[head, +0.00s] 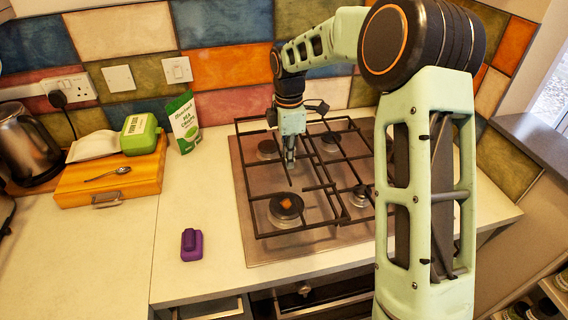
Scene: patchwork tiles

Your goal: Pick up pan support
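The black wire pan supports stand over the steel gas hob (256,249). The left pan support (262,235) spans the left burners, and a second pan support (352,208) lies to its right. My gripper (290,160) points down over the hob's middle, at the inner side of the left pan support. Its fingers look narrow and close to the bars. I cannot tell whether they are open, shut, or touching a bar. My arm hides part of the hob's right side.
A purple object (191,244) lies on the counter left of the hob. A wooden board (112,184) holds a spoon, a white dish and a green container. A green packet (183,122) and a kettle (25,145) stand behind. The tiled wall closes the back. The left front counter is clear.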

